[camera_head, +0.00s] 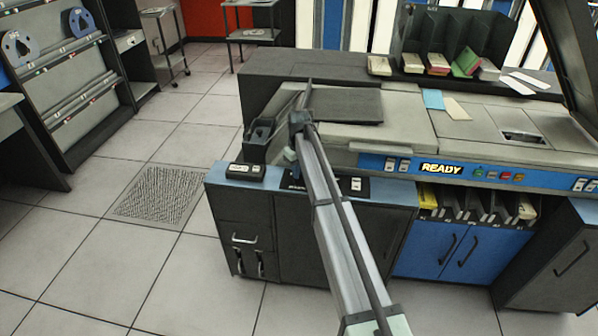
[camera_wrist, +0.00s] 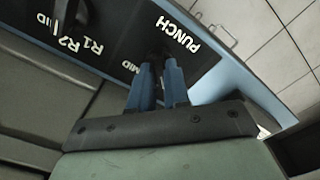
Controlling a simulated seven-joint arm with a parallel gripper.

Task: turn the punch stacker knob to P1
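The punch stacker knob (camera_wrist: 158,48) is a small dark shape beside the white "PUNCH" label in the wrist view; its pointer cannot be made out, and the P1 mark is not visible. My gripper (camera_wrist: 160,65) has its two blue fingertips at the knob, one on each side, with a narrow dark gap between them. Whether they press on the knob cannot be told. In the head view my gripper (camera_head: 291,157) is over the black label panel (camera_head: 294,185) at the machine's front left edge, and my arm hides the knob there.
A second knob (camera_wrist: 66,14) with a white pointer line is near the "R1" and "R2" labels. The machine's raised body (camera_head: 345,125) stands behind the panel. A small switch box (camera_head: 245,171) is left of the label panel. Floor is open to the left.

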